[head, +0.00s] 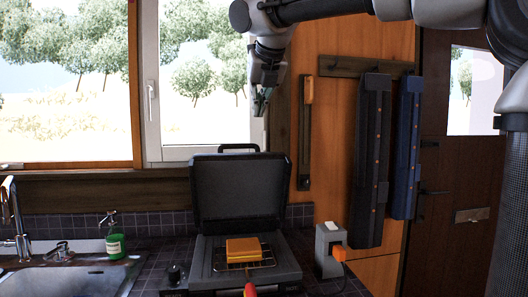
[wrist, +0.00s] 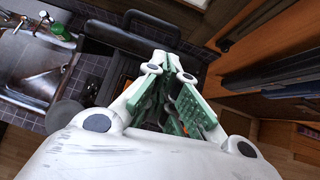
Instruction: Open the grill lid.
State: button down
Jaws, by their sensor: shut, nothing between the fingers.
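The dark grill (head: 212,262) stands on the tiled counter. Its lid (head: 238,195) is raised and stands about upright at the back, with the inner face towards the head camera. The lid's black handle (head: 238,148) is at its top edge. An orange-yellow block (head: 243,250) lies on the grill's wire rack. My gripper (head: 262,106) is above and slightly right of the handle, pointing down, apart from it and empty. In the wrist view my gripper's green-padded fingers (wrist: 172,62) are together, with the dark lid edge (wrist: 112,38) behind them.
A sink (head: 75,280) with a tap and a green bottle (head: 115,245) is at the left. A grey box (head: 328,250) with a white top stands right of the grill. Dark and blue long panels (head: 405,145) hang on the wooden wall. A window (head: 205,80) is behind.

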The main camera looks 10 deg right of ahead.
jog(key=s+d+f+g, duration=0.1)
jog(key=s+d+f, duration=0.2)
jog(key=s+f, duration=0.35)
jog(key=w+f+m, duration=0.1)
jog(key=w+f, duration=0.7)
jog(key=w, duration=0.3)
jog(key=shift+f+h, duration=0.2)
jog(key=shift+h, duration=0.2)
jog(key=shift+a+r, duration=0.1)
